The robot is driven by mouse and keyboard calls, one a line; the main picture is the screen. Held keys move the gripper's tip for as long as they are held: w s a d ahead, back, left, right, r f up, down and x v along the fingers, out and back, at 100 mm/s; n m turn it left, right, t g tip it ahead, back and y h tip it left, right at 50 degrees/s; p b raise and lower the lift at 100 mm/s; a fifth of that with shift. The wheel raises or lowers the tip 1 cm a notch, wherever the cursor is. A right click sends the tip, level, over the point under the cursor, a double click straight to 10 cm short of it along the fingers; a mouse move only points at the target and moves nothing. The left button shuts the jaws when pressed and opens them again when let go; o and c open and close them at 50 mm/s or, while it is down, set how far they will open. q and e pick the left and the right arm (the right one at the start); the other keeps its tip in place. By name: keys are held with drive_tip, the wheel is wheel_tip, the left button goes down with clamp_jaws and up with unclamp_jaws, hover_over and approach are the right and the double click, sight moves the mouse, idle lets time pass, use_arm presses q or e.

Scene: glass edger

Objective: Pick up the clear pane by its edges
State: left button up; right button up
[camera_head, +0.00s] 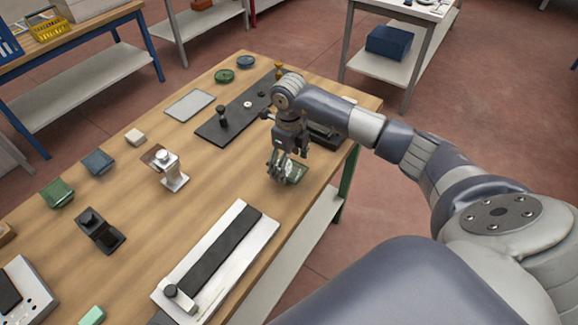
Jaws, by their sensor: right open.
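The clear pane (297,174) is a small, see-through, faintly greenish piece near the right edge of the wooden table. My right gripper (286,174) points down over it, with its fingers open around or just above it. The fingers hide part of the pane, and I cannot tell whether they touch its edges. My left gripper is not in view.
Behind my right gripper lies a long dark plate (213,131) with small knobs. A flat grey sheet (189,105) lies to its left. A white-framed fixture with a black strip (220,250) is in front. A metal stand (172,172) is at left. Bare wood lies between.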

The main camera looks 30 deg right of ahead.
drive_tip(key=c, duration=1.5)
drive_tip(key=shift+r, duration=0.15)
